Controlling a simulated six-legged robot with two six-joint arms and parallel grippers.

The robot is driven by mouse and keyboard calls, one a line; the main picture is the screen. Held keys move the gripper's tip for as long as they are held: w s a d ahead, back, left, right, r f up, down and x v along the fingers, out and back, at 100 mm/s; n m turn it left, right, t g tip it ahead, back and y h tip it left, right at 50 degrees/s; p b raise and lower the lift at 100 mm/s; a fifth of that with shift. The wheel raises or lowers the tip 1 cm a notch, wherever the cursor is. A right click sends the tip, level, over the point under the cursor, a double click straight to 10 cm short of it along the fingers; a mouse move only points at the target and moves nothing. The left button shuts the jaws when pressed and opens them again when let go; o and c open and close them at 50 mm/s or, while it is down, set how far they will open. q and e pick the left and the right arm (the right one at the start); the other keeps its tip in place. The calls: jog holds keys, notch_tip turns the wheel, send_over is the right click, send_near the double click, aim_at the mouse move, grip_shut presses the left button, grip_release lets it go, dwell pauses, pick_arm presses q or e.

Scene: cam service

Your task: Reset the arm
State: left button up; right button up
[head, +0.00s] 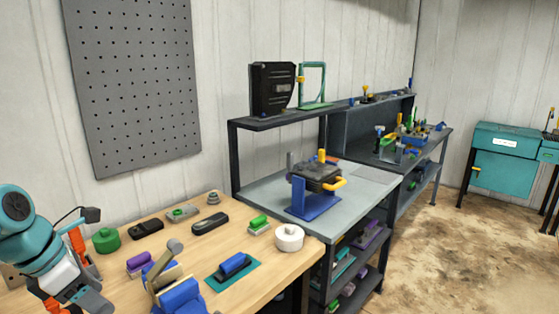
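An arm with teal joints and a white link, my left arm, comes in at the lower left over the wooden bench. Its gripper (92,299) seems to be the grey end part at the bottom edge. I cannot make out two separate fingers, and nothing is clearly held. My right arm and gripper are not in view.
The wooden bench (275,268) holds a green round part (106,240), a white round part (289,237), a blue block on a teal plate (232,266) and several small parts. A grey workbench (262,195) with a blue fixture (313,204) stands behind. Floor (450,240) is clear at right.

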pick_arm(q)
jog(key=s+d+f+m+g, duration=0.15)
jog(key=d+f, duration=0.25)
jog(key=f, duration=0.6)
jog(key=s+d+f+m+g+h, duration=0.1)
jog(key=d+f+m+g, duration=0.3)
jog(key=f, duration=0.6)
jog(key=s+d+f+n+g, duration=0.1)
jog(key=s+d+f, duration=0.1)
jog(key=d+f, duration=0.5)
jog(key=s+d+f+m, duration=0.4)
jog(key=s+f+m, duration=0.4)
jog(key=f, duration=0.1)
jog(key=s+d+f+m, duration=0.3)
jog(key=s+f+m, duration=0.4)
jog(key=s+f, duration=0.15)
jog(key=w+m+t, duration=0.1)
jog(key=m, duration=0.1)
jog(key=w+m+t, duration=0.1)
jog(key=m, duration=0.1)
jog(key=w+m+t, duration=0.1)
jog(key=w+m, duration=0.1)
jog(key=shift+a+f+t, duration=0.2)
jog(key=shift+a+t, duration=0.05)
jog(key=shift+t, duration=0.1)
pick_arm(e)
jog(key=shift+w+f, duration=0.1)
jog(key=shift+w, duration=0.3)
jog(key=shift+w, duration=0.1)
